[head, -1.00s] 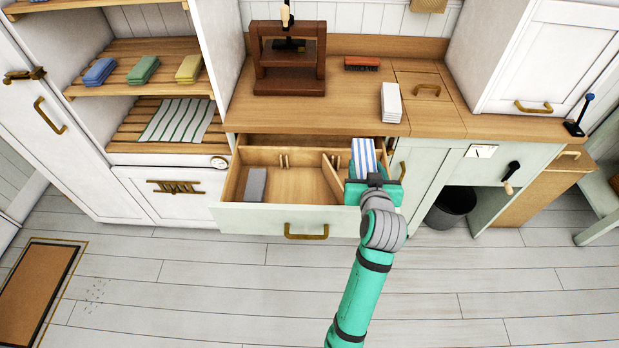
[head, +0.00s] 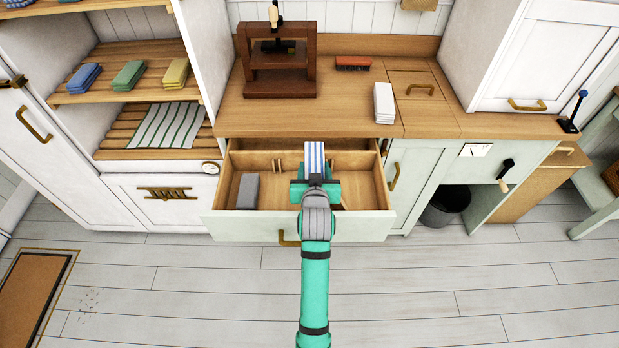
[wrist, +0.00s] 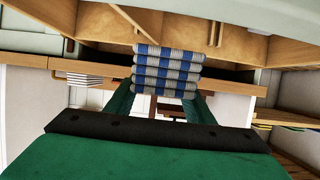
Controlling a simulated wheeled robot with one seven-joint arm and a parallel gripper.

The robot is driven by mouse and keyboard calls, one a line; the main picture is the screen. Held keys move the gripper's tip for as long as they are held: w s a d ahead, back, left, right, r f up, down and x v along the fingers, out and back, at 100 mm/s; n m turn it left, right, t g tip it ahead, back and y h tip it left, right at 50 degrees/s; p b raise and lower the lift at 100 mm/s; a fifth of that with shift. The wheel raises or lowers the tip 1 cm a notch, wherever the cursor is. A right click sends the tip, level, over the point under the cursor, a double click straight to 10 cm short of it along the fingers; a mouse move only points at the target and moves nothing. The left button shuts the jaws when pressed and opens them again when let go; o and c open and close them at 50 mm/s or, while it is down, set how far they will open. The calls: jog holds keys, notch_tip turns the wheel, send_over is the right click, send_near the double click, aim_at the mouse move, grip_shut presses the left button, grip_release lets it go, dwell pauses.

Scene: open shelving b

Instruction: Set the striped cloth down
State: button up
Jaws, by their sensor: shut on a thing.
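The striped cloth (head: 315,155), blue and white and folded in layers, is in my gripper (head: 315,180). It also shows end-on in the wrist view (wrist: 166,72), between the two green fingers (wrist: 162,104). My gripper is shut on it. In the head view, cloth and gripper are over the middle of the open drawer (head: 232,227); the gripper hides part of the drawer's floor and divider. I cannot tell how high the cloth is above the drawer floor.
A grey block (head: 248,190) lies in the drawer's left part. The wooden counter (head: 340,117) behind carries a press (head: 275,70), a red brush (head: 353,63) and a white stack (head: 384,103). A green-striped cloth (head: 166,125) lies on the left shelf.

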jog(key=shift+w+a+f, duration=0.2)
jog(key=shift+a+f, duration=0.15)
jog(key=shift+f, duration=0.2)
jog(key=f, duration=0.3)
jog(key=shift+w+a, duration=0.1)
jog(key=shift+a, duration=0.25)
jog(key=shift+f, duration=0.4)
jog(key=shift+f, duration=0.35)
jog(key=o, duration=1.1)
